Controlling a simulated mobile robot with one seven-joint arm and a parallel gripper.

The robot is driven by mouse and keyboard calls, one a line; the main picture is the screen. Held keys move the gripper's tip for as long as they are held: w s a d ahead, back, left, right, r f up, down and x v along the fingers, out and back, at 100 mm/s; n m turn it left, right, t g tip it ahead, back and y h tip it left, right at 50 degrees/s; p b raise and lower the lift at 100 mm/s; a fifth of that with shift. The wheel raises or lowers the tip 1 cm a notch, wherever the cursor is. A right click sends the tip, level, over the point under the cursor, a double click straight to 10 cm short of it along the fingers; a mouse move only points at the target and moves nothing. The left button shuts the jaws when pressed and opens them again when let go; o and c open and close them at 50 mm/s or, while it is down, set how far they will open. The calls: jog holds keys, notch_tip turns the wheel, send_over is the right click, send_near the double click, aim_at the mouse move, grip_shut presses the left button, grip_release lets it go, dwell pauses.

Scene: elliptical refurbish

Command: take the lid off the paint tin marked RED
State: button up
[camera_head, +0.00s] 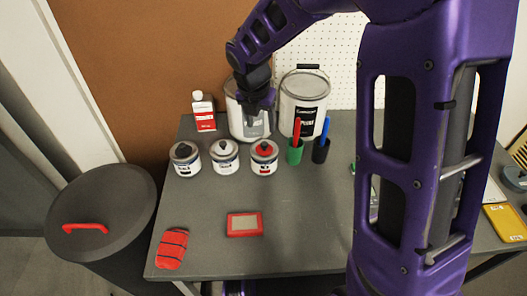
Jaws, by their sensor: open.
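Three small paint tins stand in a row on the grey table: a left tin with a dark grey lid (186,158), a middle tin with a pale lid (224,156) and a right tin with a red lid (264,157). Each lid has a dark knob on top. The small labels are too small to read. My gripper (259,110) is open, behind and above the red-lidded tin, in front of a large white tin (237,124). It is apart from the red lid, and its fingers are hard to make out against the large tin.
A second large tin (302,104) stands right of the first. A green cup (295,153) and a dark cup (320,151) holding pens stand right of the red-lidded tin. A red-white bottle (204,112) is behind. A red-framed device (245,224) and red bundle (172,249) lie in front.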

jog(key=b, duration=0.1)
send_over(264, 143)
jog(key=s, duration=0.3)
jog(key=f, duration=0.5)
jog(key=shift+w+a+f, duration=0.1)
jog(key=shift+a+f, duration=0.2)
jog(key=shift+f, duration=0.1)
jog(key=x, duration=0.2)
jog(key=w+b+x, duration=0.1)
jog(key=x, duration=0.2)
grip_shut()
